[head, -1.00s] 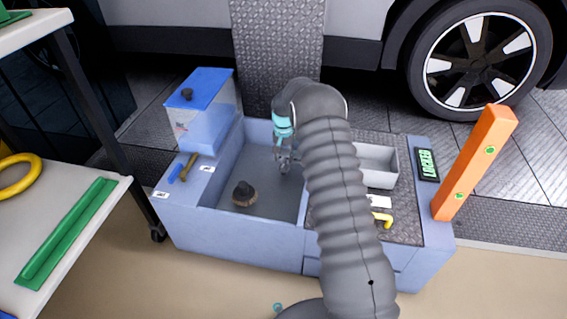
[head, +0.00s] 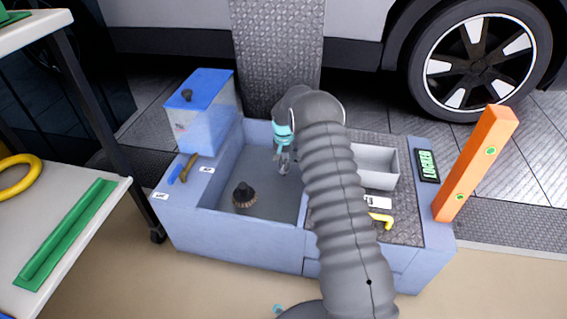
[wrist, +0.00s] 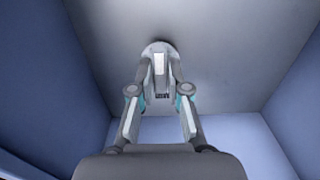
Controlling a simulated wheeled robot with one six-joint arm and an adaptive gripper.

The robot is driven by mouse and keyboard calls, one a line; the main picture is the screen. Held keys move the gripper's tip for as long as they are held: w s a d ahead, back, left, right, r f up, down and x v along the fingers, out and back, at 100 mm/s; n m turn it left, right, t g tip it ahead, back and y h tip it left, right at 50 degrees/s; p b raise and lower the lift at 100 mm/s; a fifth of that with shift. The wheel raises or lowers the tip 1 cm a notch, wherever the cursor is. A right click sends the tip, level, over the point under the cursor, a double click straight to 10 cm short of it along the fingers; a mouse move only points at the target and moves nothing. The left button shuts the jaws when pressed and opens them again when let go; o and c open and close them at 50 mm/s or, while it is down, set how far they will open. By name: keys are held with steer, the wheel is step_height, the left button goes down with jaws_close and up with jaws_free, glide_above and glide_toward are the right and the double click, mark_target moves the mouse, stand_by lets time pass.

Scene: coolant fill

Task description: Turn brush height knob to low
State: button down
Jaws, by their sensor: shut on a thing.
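In the head view my gripper (head: 283,164) reaches down inside the right part of the basin (head: 225,222), and the knob cannot be made out there. A dark round brush (head: 244,195) stands on the basin floor, left of and nearer than the gripper, apart from it.
A blue-lidded clear tank (head: 203,115) stands at the basin's back left. A small brown handle (head: 189,167) lies on the left ledge by white labels. A grey tray (head: 376,165), yellow hook (head: 381,220) and orange post (head: 476,163) are at right. Basin walls surround my gripper.

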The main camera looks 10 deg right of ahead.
steer(key=shift+n, duration=0.3)
steer(key=n, duration=0.3)
steer(key=shift+n, duration=0.4)
steer(key=n, duration=0.9)
steer(key=shift+n, duration=2.2)
steer(key=c, duration=1.1)
jaws_free()
steer(key=shift+c, duration=0.2)
steer(key=shift+r, duration=0.1)
